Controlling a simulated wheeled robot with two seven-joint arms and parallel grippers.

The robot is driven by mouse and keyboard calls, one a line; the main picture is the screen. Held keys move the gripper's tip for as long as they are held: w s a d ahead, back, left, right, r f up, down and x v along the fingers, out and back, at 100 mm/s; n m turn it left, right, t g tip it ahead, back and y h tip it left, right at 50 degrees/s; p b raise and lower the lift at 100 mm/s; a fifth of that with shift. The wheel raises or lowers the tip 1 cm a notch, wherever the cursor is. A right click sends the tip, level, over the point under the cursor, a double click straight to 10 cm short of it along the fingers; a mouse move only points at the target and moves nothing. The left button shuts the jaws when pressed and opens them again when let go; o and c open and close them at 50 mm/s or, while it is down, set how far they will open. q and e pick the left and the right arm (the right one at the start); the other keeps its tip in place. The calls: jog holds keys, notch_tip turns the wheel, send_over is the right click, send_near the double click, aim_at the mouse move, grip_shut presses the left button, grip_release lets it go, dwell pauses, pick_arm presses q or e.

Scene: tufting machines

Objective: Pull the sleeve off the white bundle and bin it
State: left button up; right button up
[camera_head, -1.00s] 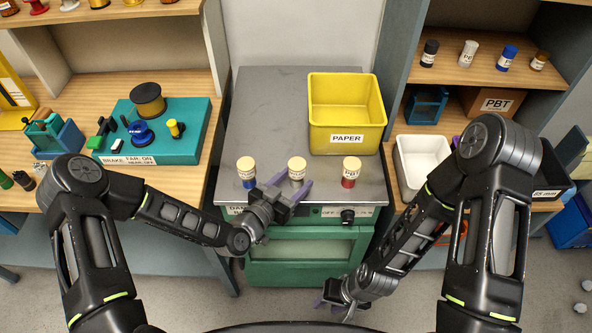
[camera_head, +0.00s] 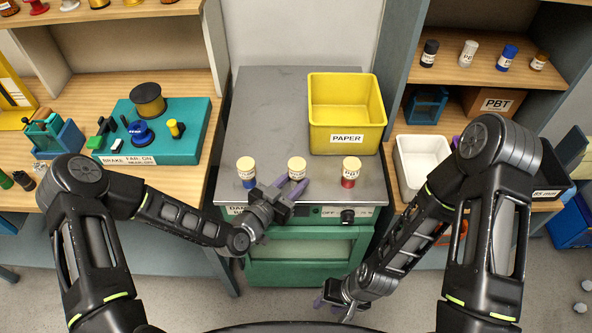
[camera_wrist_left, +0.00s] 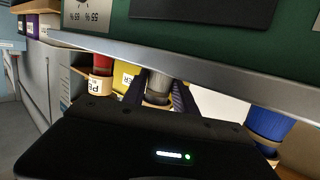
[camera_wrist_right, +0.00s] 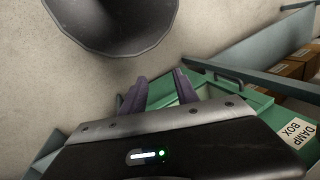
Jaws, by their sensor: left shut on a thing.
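The white bundle (camera_head: 297,176) stands upright at the front edge of the grey machine top, in the middle of a row of three. Its cream paper sleeve (camera_head: 297,163) covers its upper part. My left gripper (camera_head: 293,187) is shut on the white bundle low down; in the left wrist view the fingers flank its pale body (camera_wrist_left: 158,84), and the exact contact is hard to see. The yellow bin (camera_head: 346,138) labelled PAPER stands behind to the right. My right gripper (camera_head: 334,303) is open and empty, low in front of the green cabinet; its parted fingers show in the right wrist view (camera_wrist_right: 160,88).
A blue bundle (camera_head: 247,182) stands left of the white one and a red bundle (camera_head: 349,182) right, both sleeved. A teal fixture (camera_head: 190,150) is on the left bench. A white tray (camera_head: 408,183) is on the right shelf. The grey top (camera_head: 262,110) is clear behind the row.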

jog(key=shift+o, duration=0.4)
